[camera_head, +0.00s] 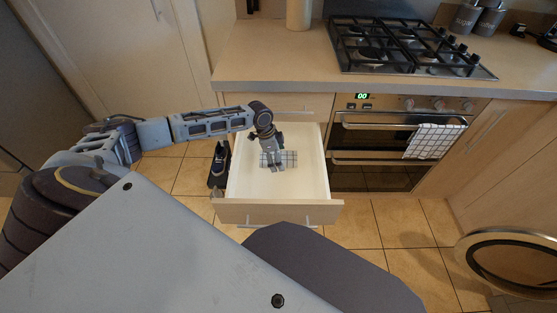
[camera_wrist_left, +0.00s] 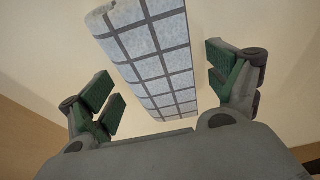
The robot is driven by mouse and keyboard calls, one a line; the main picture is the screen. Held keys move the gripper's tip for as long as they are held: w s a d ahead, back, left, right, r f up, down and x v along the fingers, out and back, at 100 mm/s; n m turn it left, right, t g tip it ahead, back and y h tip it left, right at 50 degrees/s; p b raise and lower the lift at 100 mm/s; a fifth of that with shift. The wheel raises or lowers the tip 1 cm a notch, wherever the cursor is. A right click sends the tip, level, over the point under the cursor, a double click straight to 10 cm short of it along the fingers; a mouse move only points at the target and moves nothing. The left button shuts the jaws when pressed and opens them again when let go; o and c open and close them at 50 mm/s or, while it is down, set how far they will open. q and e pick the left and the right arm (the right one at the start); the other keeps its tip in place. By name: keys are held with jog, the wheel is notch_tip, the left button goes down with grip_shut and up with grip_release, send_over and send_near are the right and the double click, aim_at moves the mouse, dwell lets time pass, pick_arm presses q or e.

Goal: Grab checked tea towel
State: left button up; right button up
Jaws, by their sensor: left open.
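A checked tea towel (camera_head: 290,159), pale with dark lines, lies folded in the open white drawer. In the left wrist view the towel (camera_wrist_left: 158,62) reaches from the top edge down between my fingers. My left gripper (camera_head: 272,167) is over the towel inside the drawer and hides part of it. In the left wrist view this gripper (camera_wrist_left: 160,92) is open, with a green-padded finger on each side of the towel. I cannot tell whether the fingers touch it. My right gripper is not in view.
The drawer (camera_head: 278,211) is pulled out, its walls around my left gripper. The worktop (camera_head: 270,62) is above it. To the right is an oven (camera_head: 372,177) with another checked towel (camera_head: 433,141) on its handle. A round-rimmed object (camera_head: 513,262) stands at the lower right.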

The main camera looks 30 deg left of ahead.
pick_arm(q)
jog(key=c, duration=1.1)
jog(key=shift+r, duration=0.15)
jog(key=shift+r, duration=0.8)
jog(key=shift+r+p, duration=1.2)
jog(key=shift+r, duration=2.9)
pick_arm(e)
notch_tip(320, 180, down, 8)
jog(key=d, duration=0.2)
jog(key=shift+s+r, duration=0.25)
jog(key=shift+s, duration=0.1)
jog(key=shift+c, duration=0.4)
